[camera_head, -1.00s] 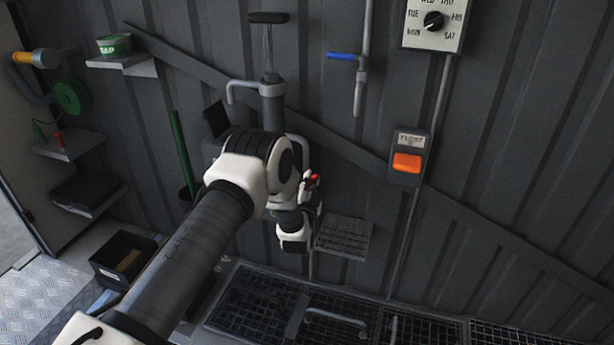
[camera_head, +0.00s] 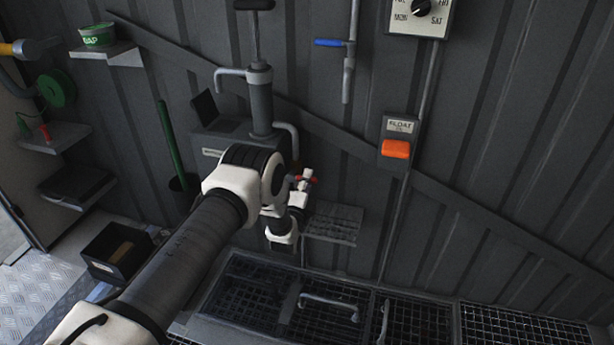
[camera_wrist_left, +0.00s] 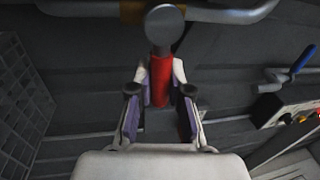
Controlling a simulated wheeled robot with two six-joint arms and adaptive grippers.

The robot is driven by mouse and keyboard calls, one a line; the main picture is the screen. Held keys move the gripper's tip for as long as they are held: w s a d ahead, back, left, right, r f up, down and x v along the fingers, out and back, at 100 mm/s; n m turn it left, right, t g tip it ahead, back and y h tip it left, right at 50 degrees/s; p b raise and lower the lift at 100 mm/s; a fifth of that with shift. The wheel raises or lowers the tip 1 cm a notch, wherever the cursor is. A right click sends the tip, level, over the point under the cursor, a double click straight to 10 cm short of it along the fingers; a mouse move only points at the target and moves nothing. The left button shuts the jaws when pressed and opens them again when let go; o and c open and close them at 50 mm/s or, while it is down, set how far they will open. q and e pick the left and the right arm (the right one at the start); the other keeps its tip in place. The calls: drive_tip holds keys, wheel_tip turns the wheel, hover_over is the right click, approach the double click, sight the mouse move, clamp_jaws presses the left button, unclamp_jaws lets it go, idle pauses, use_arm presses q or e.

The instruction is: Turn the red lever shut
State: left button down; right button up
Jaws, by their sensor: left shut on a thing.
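The red lever (camera_wrist_left: 160,82) stands between the two fingers of my left gripper (camera_wrist_left: 160,76) in the left wrist view, with a round grey end above it. The fingers are shut on it from both sides. In the head view only a small red part of the lever (camera_head: 312,180) shows beside my left gripper (camera_head: 301,188), below the grey hand pump (camera_head: 261,105). My left arm hides part of the pipework there. My right gripper is in neither view.
A blue lever (camera_head: 328,42) hangs on a pipe at upper right. A float switch (camera_head: 396,148) with an orange button is on the wall. A mesh shelf (camera_head: 335,224) sits right of my gripper, with floor grating (camera_head: 420,325) below. A black bin (camera_head: 118,252) stands left.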

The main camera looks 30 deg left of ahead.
use_arm(q)
drive_tip(key=shift+a+f+m, duration=0.1)
drive_tip(key=shift+m, duration=0.5)
drive_tip(key=c, duration=1.3)
unclamp_jaws()
drive_tip(key=shift+c, duration=0.2)
drive_tip(key=shift+s+f, duration=0.1)
drive_tip(key=shift+s, duration=0.1)
drive_tip(key=v, duration=1.1)
drive_tip(key=shift+s, duration=0.3)
